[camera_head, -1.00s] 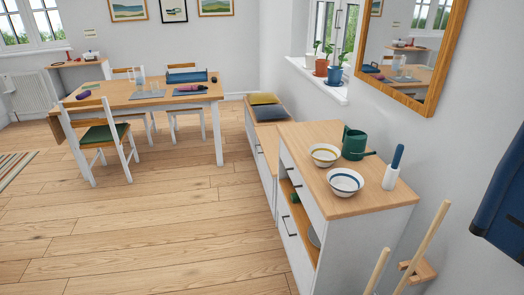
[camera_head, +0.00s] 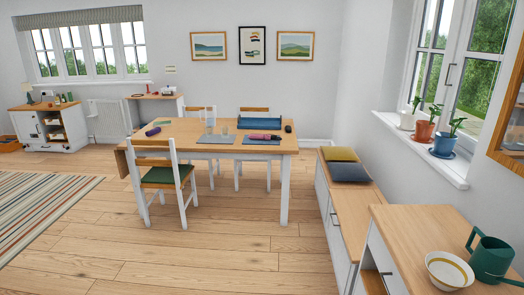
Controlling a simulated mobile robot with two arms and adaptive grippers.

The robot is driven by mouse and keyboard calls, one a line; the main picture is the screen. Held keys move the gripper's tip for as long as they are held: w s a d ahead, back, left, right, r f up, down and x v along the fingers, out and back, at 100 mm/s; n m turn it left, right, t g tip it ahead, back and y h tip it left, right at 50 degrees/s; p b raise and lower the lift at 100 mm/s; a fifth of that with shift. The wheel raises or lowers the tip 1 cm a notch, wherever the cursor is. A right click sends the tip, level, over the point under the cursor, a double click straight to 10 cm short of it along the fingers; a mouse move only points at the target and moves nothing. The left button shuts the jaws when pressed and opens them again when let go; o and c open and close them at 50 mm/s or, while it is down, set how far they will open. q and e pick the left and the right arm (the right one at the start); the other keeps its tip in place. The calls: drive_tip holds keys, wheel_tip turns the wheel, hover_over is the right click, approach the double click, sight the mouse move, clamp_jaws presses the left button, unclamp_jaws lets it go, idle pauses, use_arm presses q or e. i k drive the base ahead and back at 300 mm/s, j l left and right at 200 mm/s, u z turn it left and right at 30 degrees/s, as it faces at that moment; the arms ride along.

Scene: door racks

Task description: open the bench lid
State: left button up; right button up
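The bench (camera_head: 335,220) is low and white with a wooden top, and stands along the right wall under the window. Its lid (camera_head: 362,213) is the wooden top and looks shut. A yellow cushion (camera_head: 341,155) and a dark grey cushion (camera_head: 349,173) lie on the lid at its far end. The near end of the bench is partly hidden by a taller cabinet. Neither of my grippers shows in the head view.
The taller cabinet (camera_head: 405,228) at the lower right carries a bowl (camera_head: 449,271) and a green watering can (camera_head: 489,258). A dining table (camera_head: 265,150) and a chair (camera_head: 170,178) stand left of the bench. The wooden floor (camera_head: 250,255) between is clear. Potted plants (camera_head: 423,131) line the windowsill.

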sight(352, 205)
drive_tip(key=i+z, duration=0.15)
drive_tip(key=i, duration=0.3)
drive_tip(key=i+j+z, duration=0.15)
drive_tip(key=i, duration=0.3)
drive_tip(key=i+j+z, duration=0.15)
drive_tip(key=i, duration=0.35)
drive_tip(key=i+j+z, duration=0.15)
drive_tip(key=i+j, duration=0.15)
drive_tip(key=i+l, duration=0.05)
drive_tip(key=i, duration=0.1)
